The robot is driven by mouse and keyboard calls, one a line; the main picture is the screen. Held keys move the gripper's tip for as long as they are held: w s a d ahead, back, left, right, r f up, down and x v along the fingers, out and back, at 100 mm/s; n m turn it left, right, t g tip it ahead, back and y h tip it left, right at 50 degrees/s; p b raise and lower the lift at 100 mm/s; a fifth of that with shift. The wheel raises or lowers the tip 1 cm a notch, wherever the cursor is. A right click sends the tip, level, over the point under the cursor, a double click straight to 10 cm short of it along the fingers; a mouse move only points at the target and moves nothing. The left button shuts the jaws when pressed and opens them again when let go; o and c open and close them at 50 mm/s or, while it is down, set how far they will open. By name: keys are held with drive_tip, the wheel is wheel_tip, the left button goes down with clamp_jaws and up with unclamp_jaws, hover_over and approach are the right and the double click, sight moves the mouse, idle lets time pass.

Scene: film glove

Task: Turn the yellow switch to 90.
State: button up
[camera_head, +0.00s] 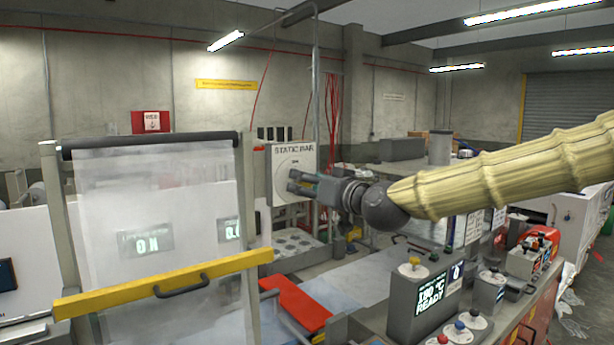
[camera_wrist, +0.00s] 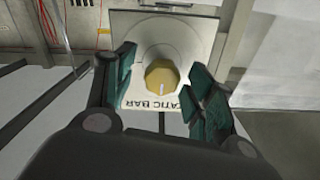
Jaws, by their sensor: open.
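The yellow switch (camera_wrist: 162,76) is a faceted knob with a pale pointer line, on a white plate lettered STATIC BAR (camera_wrist: 190,42). In the wrist view it lies between the two green-padded fingers of my gripper (camera_wrist: 163,95), with a gap on each side. The fingers are open. In the head view my gripper (camera_head: 303,187) is in front of the STATIC BAR panel (camera_head: 293,157), and the knob is hidden behind it. The pointer line runs nearly up and down in the wrist view; any dial numbers are too small to read.
A film sheet (camera_head: 150,200) hangs in a frame with a yellow bar (camera_head: 165,284) left of the panel. A grey box reading 180 °C READY (camera_head: 425,300) stands at the front right. A red flap (camera_head: 296,303) lies below my gripper.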

drive_tip(key=shift+p+x, duration=0.3)
drive_tip(key=shift+x, duration=0.55)
drive_tip(key=shift+a, duration=0.1)
